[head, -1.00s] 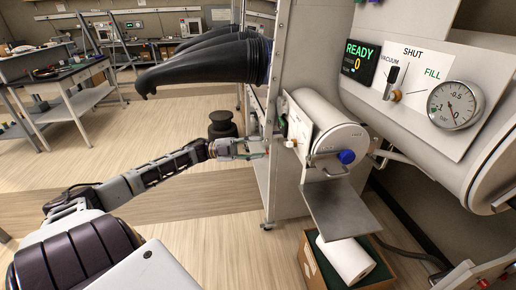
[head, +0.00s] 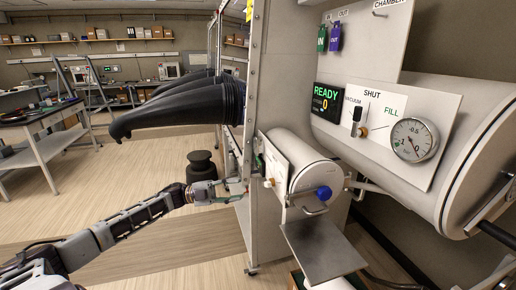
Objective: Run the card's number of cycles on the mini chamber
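The mini chamber (head: 301,157) is a small white cylinder on the side of the glove box, with a blue knob (head: 322,193) on its closed front. On the panel, the display (head: 325,102) reads READY and 0. The valve lever (head: 357,115) points roughly up, toward SHUT, between VACUUM and FILL. The gauge (head: 413,139) has its needle pointing down and right; its value is too small to read surely. My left gripper (head: 234,190) is left of the mini chamber, with fingers apart and nothing visible between them. My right gripper is out of view. No cycle number is readable on a card.
A grey shelf (head: 322,250) juts out below the mini chamber. Black gloves (head: 180,108) stick out at the left. A green IN tag (head: 322,39) and purple OUT tag (head: 335,37) hang above the display. A large chamber (head: 458,120) fills the right.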

